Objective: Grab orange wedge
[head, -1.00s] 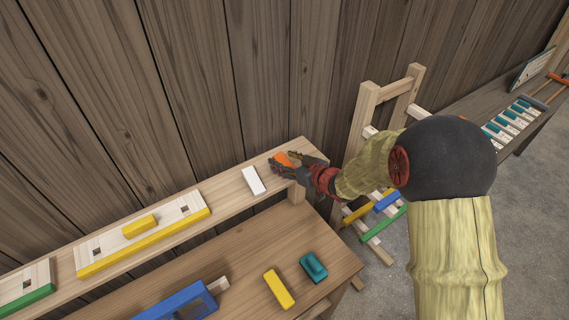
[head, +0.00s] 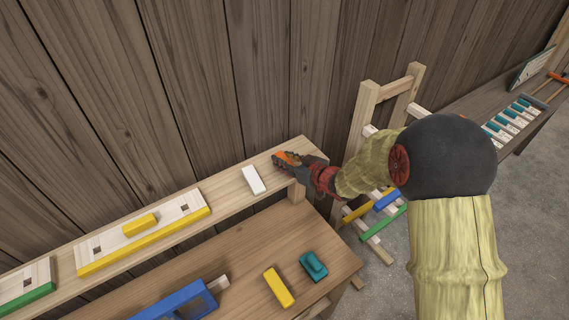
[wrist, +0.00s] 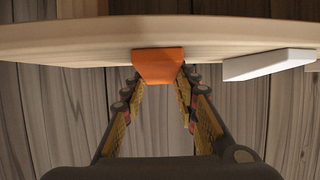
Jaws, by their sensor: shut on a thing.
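The orange wedge (wrist: 158,66) is at the right end of the upper wooden shelf (head: 235,188). In the wrist view it sits between the fingertips of my gripper (wrist: 159,82), with a finger along each side. In the head view only a small bit of the orange wedge (head: 288,156) shows, because my gripper (head: 285,160) covers most of it. My gripper is shut on the wedge, which is at the shelf surface; I cannot tell whether it is lifted at all.
A white block (head: 253,180) lies just left of the wedge and also shows in the wrist view (wrist: 268,65). A yellow block (head: 278,287) and a teal piece (head: 313,266) lie on the lower bench. A wooden rack (head: 364,130) stands right of the shelf, near my arm.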

